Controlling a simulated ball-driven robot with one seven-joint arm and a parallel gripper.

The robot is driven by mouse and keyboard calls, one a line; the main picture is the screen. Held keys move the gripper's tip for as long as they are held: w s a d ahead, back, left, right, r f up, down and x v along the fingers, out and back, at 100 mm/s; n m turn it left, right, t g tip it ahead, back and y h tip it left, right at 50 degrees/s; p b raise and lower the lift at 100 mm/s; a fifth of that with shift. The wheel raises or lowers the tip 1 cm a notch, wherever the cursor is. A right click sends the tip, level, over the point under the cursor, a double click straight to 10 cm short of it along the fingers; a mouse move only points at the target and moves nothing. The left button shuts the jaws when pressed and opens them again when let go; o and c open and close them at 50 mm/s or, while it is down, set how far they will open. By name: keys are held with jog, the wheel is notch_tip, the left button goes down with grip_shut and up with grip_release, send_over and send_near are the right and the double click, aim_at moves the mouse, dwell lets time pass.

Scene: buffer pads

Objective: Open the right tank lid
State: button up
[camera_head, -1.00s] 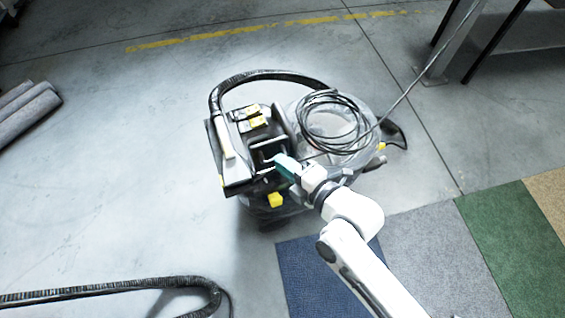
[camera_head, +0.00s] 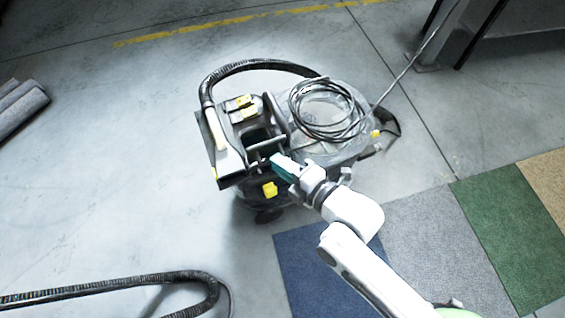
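The cleaning machine (camera_head: 230,165) stands on the concrete floor in the middle of the head view, with a black hose arching over its back. A clear round tank lid (camera_head: 345,150) covers its right side, and a coiled black cable (camera_head: 325,112) lies on top of it. My gripper (camera_head: 277,160) is at the front middle of the machine, by the dark gap left of the lid. Whether it touches anything there cannot be told. The fingers are small and partly merged with the dark machine, so their opening does not show clearly.
Carpet samples in blue (camera_head: 310,265), grey, green (camera_head: 510,220) and tan lie at the lower right. A loose black hose (camera_head: 130,289) lies at the lower left. Grey rolls (camera_head: 20,105) lie at the far left. A metal table leg (camera_head: 440,40) stands at the upper right. Open floor lies left of the machine.

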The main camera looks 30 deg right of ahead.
jog(key=o, duration=0.5)
jog(key=shift+d+f, duration=0.1)
jog(key=shift+f, duration=0.3)
jog(key=shift+c, duration=0.2)
jog(key=shift+r, duration=0.1)
jog(key=p+v, duration=0.3)
jog(key=v, duration=0.7)
jog(key=shift+s, duration=0.4)
jog(key=shift+d, duration=0.1)
jog(key=d+f+m+g+h, duration=0.35)
jog(key=f+m+g, duration=0.3)
jog(key=m, duration=0.35)
jog(key=s+d+r+m+g, duration=0.1)
jog(key=s+d+m+g, duration=0.2)
jog(key=s+m+g, duration=0.5)
notch_tip(320, 180, up, 30)
jog(key=m+p, duration=0.1)
jog(key=p, duration=2.8)
jog(key=shift+s+d+m+p, duration=0.15)
jog(key=shift+s+m+p, duration=0.05)
jog(key=shift+m+p, duration=0.2)
